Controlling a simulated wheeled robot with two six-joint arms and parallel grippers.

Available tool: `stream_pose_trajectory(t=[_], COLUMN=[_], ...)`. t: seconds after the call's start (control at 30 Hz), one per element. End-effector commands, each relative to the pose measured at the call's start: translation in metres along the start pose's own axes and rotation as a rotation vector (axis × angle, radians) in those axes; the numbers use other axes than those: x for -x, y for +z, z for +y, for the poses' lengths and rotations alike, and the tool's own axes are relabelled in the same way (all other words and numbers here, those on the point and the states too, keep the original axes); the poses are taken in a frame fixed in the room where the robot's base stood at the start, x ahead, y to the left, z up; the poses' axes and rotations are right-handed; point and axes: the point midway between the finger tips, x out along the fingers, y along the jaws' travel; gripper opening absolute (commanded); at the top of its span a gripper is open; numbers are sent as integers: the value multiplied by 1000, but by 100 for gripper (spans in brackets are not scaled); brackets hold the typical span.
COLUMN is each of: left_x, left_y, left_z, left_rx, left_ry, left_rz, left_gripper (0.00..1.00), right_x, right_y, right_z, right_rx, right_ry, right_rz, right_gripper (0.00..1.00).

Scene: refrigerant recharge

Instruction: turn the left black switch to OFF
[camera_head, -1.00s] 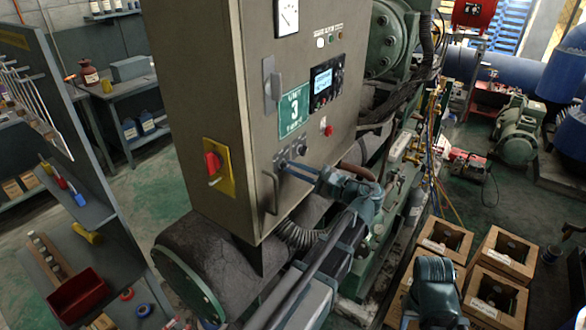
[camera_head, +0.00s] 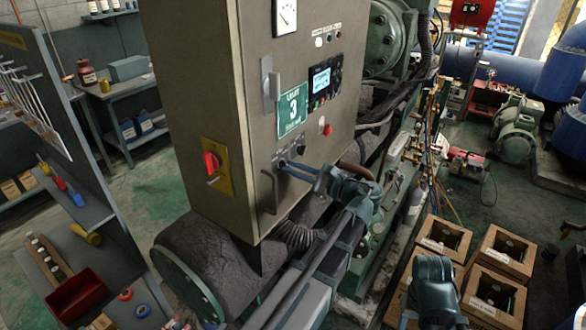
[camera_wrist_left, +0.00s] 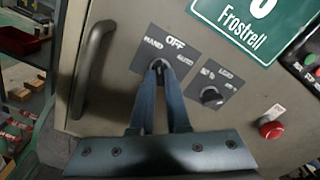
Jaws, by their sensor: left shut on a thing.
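The left black switch (camera_wrist_left: 157,66) is on the grey cabinet door, under a plate (camera_wrist_left: 167,54) marked HAND, OFF and AUTO. My left gripper (camera_head: 284,164) reaches it from the lower right in the head view. In the left wrist view its two fingers (camera_wrist_left: 158,72) close together on the switch knob. The fingers cover most of the knob, so I cannot tell where it points. The right black switch (camera_wrist_left: 211,96) stands free to the right, and it also shows in the head view (camera_head: 301,155).
A door handle (camera_wrist_left: 92,68) is left of the switch. A red button (camera_wrist_left: 271,130) sits to the right. A red and yellow rotary switch (camera_head: 211,162) is on the cabinet's side. A green sign (camera_head: 292,110) and display (camera_head: 325,79) are above. Wooden crates (camera_head: 440,245) stand lower right.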

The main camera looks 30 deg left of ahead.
Motion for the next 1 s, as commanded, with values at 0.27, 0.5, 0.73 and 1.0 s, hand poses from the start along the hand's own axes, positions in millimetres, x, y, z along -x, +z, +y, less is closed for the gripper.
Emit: stream_pose_trajectory(t=[0.27, 0.5, 0.73, 1.0], left_x=[0, 0, 0, 0], left_y=[0, 0, 0, 0], left_z=[0, 1, 1, 1], left_rx=[-14, -185, -206, -353], left_ry=[1, 1, 1, 1], left_rz=[0, 0, 0, 0], left_gripper=[0, 0, 0, 0], right_x=[0, 0, 0, 0], right_y=[0, 0, 0, 0], right_z=[0, 0, 0, 0], right_rx=[0, 0, 0, 0], right_ry=[0, 0, 0, 0], right_rz=[0, 0, 0, 0], right_gripper=[50, 50, 50, 50])
